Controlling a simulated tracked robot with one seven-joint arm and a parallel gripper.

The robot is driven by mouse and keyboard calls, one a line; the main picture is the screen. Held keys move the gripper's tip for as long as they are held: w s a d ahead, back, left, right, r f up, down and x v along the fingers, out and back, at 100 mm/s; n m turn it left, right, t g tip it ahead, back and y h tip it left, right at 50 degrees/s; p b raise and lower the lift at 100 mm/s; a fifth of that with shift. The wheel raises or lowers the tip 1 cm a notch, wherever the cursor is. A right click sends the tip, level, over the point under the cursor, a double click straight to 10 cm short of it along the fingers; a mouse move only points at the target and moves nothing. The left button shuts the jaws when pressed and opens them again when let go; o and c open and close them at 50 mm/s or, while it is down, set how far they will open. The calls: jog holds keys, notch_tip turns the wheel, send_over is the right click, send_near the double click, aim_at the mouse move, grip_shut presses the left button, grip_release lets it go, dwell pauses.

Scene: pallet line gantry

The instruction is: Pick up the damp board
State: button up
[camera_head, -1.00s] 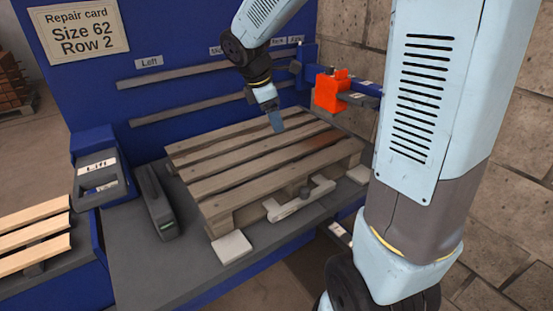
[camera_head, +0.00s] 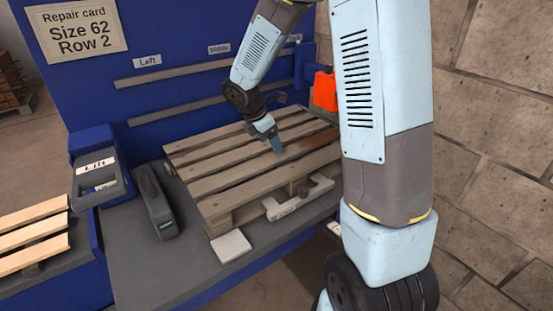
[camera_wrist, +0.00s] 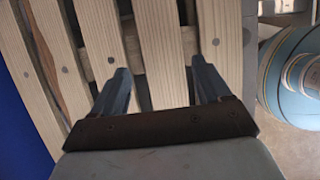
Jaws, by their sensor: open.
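A wooden pallet (camera_head: 222,184) with several slats lies on the grey bench. A dark reddish-brown, damp-looking patch (camera_head: 306,146) shows on a slat toward its right end in the head view. My gripper (camera_head: 277,147) points down above the pallet, just left of that patch. In the wrist view my gripper (camera_wrist: 160,70) is open, its two fingers apart over pale slats (camera_wrist: 160,45) with nothing held between them. I cannot tell the damp board in the wrist view, nor whether the fingertips touch a slat.
A blue back panel (camera_head: 180,55) carries two rails. An orange box (camera_head: 325,91) is mounted behind, partly hidden by my arm.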

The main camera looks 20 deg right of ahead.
aim_at(275, 157)
jog(key=shift+s+x, duration=0.1)
jog(key=shift+x, duration=1.3)
jog(key=shift+s+x, duration=0.15)
jog(key=shift+x, duration=1.25)
jog(key=c, duration=0.9)
jog(key=shift+c, duration=0.5)
